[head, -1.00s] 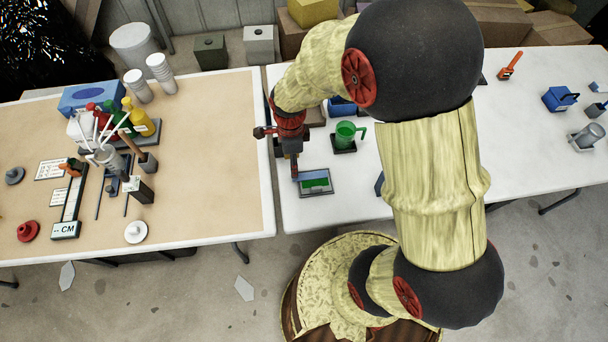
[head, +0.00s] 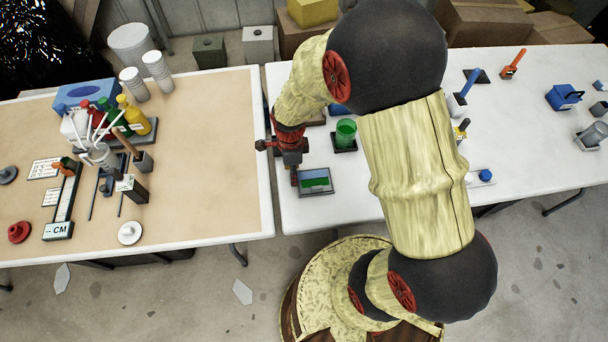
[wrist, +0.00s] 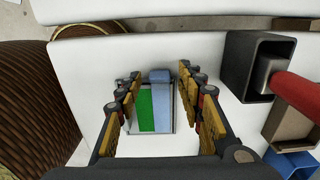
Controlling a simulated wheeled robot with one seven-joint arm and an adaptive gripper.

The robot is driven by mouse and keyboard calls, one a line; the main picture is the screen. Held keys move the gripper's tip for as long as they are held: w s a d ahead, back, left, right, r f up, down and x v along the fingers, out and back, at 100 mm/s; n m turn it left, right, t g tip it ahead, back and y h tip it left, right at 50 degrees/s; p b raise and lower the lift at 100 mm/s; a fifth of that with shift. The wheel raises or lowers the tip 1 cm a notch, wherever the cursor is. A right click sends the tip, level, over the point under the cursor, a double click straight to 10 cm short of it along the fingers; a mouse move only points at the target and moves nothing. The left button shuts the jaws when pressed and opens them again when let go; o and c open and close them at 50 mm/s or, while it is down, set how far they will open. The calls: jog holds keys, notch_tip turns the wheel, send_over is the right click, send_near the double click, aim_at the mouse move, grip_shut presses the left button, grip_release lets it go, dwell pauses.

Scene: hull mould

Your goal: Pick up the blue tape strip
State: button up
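The blue tape strip (wrist: 163,110) lies beside a green strip (wrist: 145,108) on a small grey-rimmed tray (wrist: 128,128). In the wrist view a blue end (wrist: 158,75) sticks out past the tray's far edge. In the head view the blue strip (head: 313,174) lies along the tray's back half, above the green one. My gripper (wrist: 157,77) is open, with its two fingers apart and the tray showing between them. In the head view my gripper (head: 294,182) is at the tray's left edge. Nothing shows between the fingers as gripped.
In the wrist view a dark open box (wrist: 254,68) with a red-handled tool (wrist: 296,97) stands close on the right. The white table's left edge is near my gripper; a brown-topped table (head: 200,190) stands beyond it.

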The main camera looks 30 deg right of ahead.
jog(key=c, duration=0.8)
jog(key=shift+o, duration=0.2)
jog(key=shift+r, duration=0.45)
notch_tip(320, 180, up, 2)
jog(key=shift+r+p, duration=0.15)
jog(key=shift+p, duration=0.8)
jog(key=s+d+r+p, duration=0.5)
jog(key=s+d+r, duration=0.4)
jog(key=s+r, duration=0.1)
jog(key=shift+d+r, duration=0.2)
jog(key=shift+d, duration=0.1)
